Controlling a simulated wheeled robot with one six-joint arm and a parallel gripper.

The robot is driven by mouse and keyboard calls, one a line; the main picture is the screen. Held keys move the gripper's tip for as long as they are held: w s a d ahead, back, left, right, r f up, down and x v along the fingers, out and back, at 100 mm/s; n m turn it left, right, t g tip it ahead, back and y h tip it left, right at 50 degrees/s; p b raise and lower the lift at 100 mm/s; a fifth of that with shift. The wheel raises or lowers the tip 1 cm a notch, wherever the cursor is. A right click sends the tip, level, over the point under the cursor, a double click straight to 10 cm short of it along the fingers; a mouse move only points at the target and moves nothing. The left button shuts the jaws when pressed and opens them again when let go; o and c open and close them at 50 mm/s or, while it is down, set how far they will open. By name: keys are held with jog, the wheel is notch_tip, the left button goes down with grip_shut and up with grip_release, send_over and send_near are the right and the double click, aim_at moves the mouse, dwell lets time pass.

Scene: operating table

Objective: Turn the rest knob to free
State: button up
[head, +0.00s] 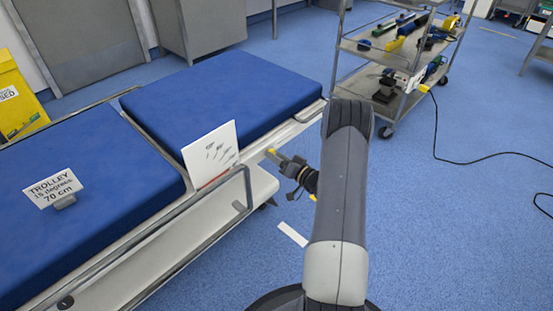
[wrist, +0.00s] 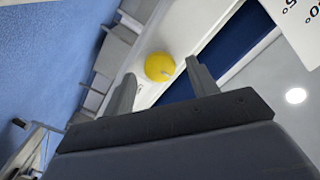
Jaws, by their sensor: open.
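The rest knob is a round yellow knob with a small pale pointer, on the pale side of the operating table. It shows in the wrist view (wrist: 157,67) between my two fingertips, and as a small yellow spot in the head view (head: 271,154). My gripper (head: 285,163) is at the table's side, close to the knob. In the wrist view my gripper (wrist: 161,70) is open, with one finger on each side of the knob. I cannot tell whether a finger touches it. The "free" mark is not readable.
The blue-padded operating table (head: 220,88) has a side rail (head: 170,222). A white card (head: 210,153) with marks stands upright by the knob, and a "TROLLEY" sign (head: 52,188) stands on the near pad. A tool cart (head: 395,70) stands behind. Blue floor at right is mostly clear, apart from a black cable (head: 480,155).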

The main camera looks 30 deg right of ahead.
jog(key=shift+w+a, duration=0.1)
jog(key=shift+w, duration=0.2)
jog(key=shift+c, duration=0.4)
jog(key=c, duration=0.9)
